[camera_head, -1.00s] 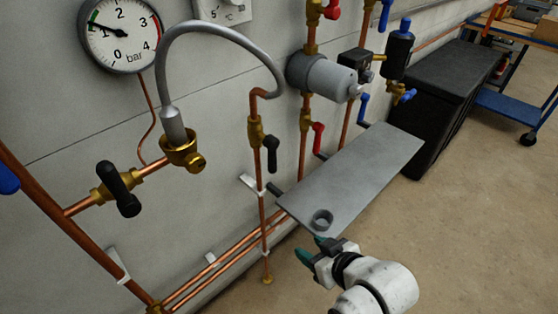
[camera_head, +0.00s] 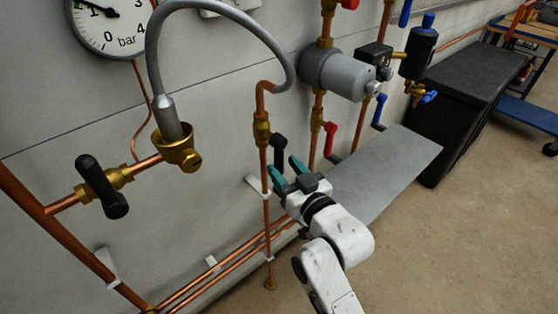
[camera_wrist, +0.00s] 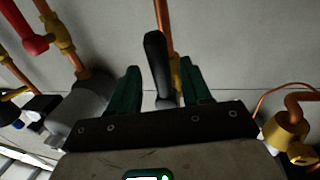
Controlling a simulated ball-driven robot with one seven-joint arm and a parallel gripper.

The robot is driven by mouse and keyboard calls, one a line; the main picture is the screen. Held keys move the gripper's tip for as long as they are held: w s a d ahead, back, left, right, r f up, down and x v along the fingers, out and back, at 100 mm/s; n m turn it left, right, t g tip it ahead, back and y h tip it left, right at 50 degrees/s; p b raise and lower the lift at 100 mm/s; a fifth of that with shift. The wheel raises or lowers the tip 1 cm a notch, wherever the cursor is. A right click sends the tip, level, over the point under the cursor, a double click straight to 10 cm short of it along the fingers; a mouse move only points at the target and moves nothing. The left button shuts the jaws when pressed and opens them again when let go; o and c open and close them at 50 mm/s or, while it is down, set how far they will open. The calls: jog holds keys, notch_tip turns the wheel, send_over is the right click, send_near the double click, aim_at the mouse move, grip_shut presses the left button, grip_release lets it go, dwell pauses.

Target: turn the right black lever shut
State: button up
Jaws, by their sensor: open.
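The right black lever (camera_head: 278,146) hangs down from a brass valve (camera_head: 262,130) on the thin vertical copper pipe. It points roughly along that pipe. My gripper (camera_head: 286,166) is open just at the lever's lower end. In the wrist view, the black lever (camera_wrist: 157,62) stands between the two green fingers of my gripper (camera_wrist: 162,82), with a gap to each side. I cannot tell whether either finger touches it. The left black lever (camera_head: 101,187) sits on another brass valve at the left, across its pipe.
A grey flexible hose (camera_head: 222,14) arches above, left of my gripper. A red lever (camera_head: 330,139) and a grey cylinder (camera_head: 335,72) are close on the right. A grey shelf plate (camera_head: 398,165) lies behind my gripper.

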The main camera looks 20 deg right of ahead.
aim_at(281, 165)
jog(key=shift+w+a, duration=0.2)
jog(key=shift+w, duration=1.45)
jog(key=shift+c, duration=0.5)
grip_shut()
